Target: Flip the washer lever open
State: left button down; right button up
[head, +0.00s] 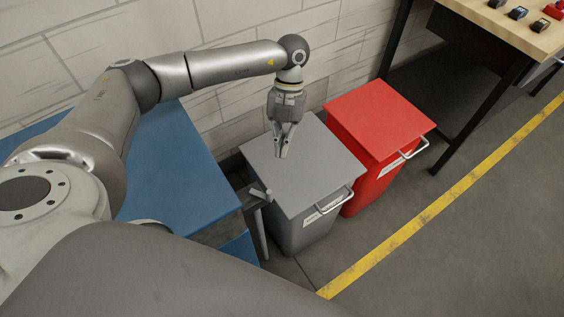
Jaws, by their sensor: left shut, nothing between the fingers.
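My left gripper (282,151) points down over the grey-lidded box, shut and empty, with its fingertips close together. I cannot tell whether the tips touch the lid. A small grey lever-like piece (261,194) sits between the blue unit (178,165) and the grey box (318,168), to the lower left of my gripper and apart from it. I cannot tell for sure that this is the washer lever. My right gripper is not in view.
A red box (376,118) with a white side handle stands right of the grey box. A wooden-topped workbench (497,22) holds small items at upper right. A brick wall (215,60) is behind. The floor beyond the yellow line (440,205) is clear.

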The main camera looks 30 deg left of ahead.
pick_arm(q)
jog(key=v, duration=0.4)
jog(key=shift+s, duration=0.1)
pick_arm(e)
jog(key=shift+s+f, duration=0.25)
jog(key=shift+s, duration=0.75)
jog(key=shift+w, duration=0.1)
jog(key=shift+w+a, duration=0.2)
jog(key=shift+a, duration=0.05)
